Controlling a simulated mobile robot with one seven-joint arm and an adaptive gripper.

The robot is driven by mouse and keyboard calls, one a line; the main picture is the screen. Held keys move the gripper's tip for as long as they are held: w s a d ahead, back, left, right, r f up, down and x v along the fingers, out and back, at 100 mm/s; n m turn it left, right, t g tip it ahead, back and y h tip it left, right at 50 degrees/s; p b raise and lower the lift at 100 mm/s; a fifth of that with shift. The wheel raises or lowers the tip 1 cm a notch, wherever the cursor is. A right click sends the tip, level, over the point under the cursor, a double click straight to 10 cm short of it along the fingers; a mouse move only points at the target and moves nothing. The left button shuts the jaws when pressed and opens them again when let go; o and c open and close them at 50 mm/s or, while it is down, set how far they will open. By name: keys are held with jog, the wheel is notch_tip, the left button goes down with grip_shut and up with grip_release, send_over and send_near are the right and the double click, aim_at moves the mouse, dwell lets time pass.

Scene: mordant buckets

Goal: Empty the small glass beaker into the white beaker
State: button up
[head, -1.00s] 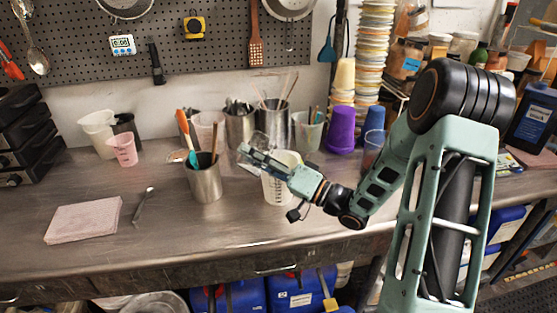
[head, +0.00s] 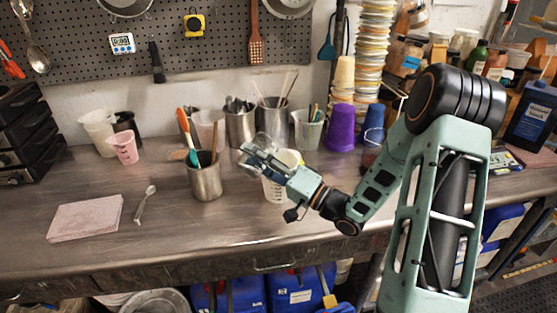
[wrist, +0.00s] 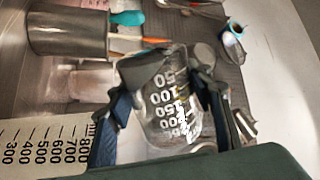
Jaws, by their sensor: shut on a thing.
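In the head view the glass beaker (head: 262,144) is partly covered by my fingers. The white beaker stands upright on the bench, partly hidden behind my gripper. Its graduated side also shows at the lower left of the wrist view (wrist: 42,142). I cannot tell the glass beaker's contents or exact tilt.
Several utensil containers stand behind. A purple cup (head: 340,128) is to the right. A pink cloth stack (head: 85,218) and a spoon (head: 146,203) lie left. The front bench is clear.

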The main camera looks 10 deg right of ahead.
aim_at(252, 142)
jog(key=shift+f+m, duration=0.15)
jog(key=shift+m, duration=0.55)
jog(key=shift+w+t+p, duration=0.1)
jog(key=shift+t+p, duration=0.2)
jog(key=shift+w+d+r+m+t+h+p, duration=0.2)
jog(key=shift+w+d+r+m+p, duration=0.15)
jog(key=shift+r+m+p, duration=0.4)
jog(key=shift+w+d+r+m+t+h+p, duration=0.25)
jog(key=shift+d+r+m+p, duration=0.25)
jog(key=shift+p, duration=0.35)
jog(key=shift+a, duration=0.1)
jog(key=shift+w+d+f+m+t+h+p, duration=0.1)
jog(key=shift+f+m+h+p, duration=0.15)
jog(key=shift+m, duration=0.45)
jog(key=shift+w+d+f+m+t+h+p, duration=0.1)
jog(key=shift+d+f+m+t+p, duration=0.2)
jog(key=shift+m, duration=0.35)
jog(key=shift+w+a+f+m+g+h+p, duration=0.1)
jog(key=shift+f+m+h+p, duration=0.2)
jog(key=shift+m, duration=0.4)
jog(key=shift+w+d+r+m+t+h+p, duration=0.15)
jog(key=shift+w+d+r+m+t+p, duration=0.15)
jog(key=shift+m+p, duration=0.5)
jog(key=shift+w+d+r+m+t+h+p, duration=0.15)
jog(key=shift+r+m+p, duration=0.25)
jog(key=shift+m+p, duration=0.4)
